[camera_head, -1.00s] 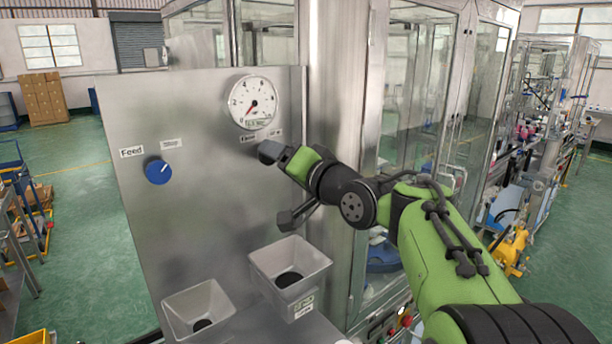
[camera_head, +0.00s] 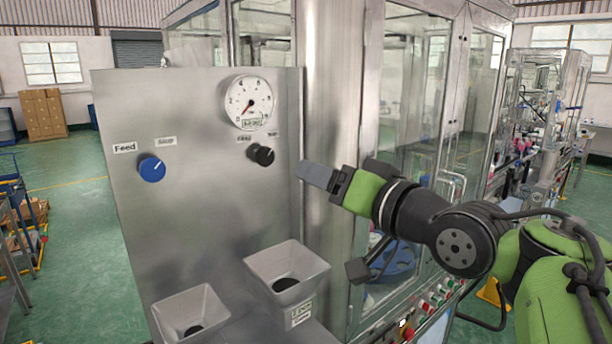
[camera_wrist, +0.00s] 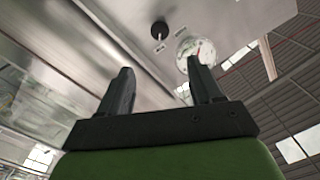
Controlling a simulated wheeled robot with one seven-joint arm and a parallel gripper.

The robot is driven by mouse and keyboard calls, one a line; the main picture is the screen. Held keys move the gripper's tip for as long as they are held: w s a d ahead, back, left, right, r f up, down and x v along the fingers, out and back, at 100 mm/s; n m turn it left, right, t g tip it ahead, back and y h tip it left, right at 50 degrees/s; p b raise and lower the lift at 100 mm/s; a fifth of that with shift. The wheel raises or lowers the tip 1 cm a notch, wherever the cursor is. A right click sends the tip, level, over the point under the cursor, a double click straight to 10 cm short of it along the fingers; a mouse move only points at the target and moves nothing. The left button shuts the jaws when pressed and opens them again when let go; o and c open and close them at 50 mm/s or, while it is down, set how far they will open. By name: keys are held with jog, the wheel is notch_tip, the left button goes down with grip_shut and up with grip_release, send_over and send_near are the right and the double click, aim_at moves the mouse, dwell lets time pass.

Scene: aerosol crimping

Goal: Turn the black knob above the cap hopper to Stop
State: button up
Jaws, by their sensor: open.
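The black knob (camera_head: 261,155) sits on the steel panel below the gauge, with two small labels, Feed (camera_head: 244,138) and Stop (camera_head: 272,134), above it. A pale mark on its face seems to lie toward the upper right, on the Stop side, but it is too small to be sure. In the wrist view the knob (camera_wrist: 158,29) shows beyond the fingertips, apart from them. My gripper (camera_head: 316,175) is right of the knob and clear of it. In the wrist view my gripper (camera_wrist: 160,70) is open with nothing between its fingers.
A round gauge (camera_head: 250,102) is above the knob. A blue knob (camera_head: 152,169) is to the left on the same panel (camera_head: 190,230). Two pale hoppers, one right (camera_head: 310,268) and one left (camera_head: 168,318), stand below. A steel column (camera_head: 332,90) and glass enclosure are close behind my gripper.

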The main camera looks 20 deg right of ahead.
jog(key=n+b, duration=0.1)
jog(key=n, duration=0.5)
jog(key=n+p, duration=0.2)
jog(key=p, duration=0.2)
send_near(267, 159)
jog(key=x, duration=0.7)
jog(key=shift+w+a+r, duration=0.1)
jog(key=shift+w+r, duration=0.05)
jog(key=shift+w, duration=0.2)
jog(key=shift+w+a, duration=0.1)
jog(key=shift+w, duration=0.4)
jog(key=c, duration=1.1)
jog(key=shift+o, duration=0.2)
jog(key=shift+m+b, duration=0.35)
jog(key=shift+m, duration=0.25)
jog(key=o, duration=1.1)
jog(key=shift+s, duration=0.1)
jog(key=shift+c, duration=0.2)
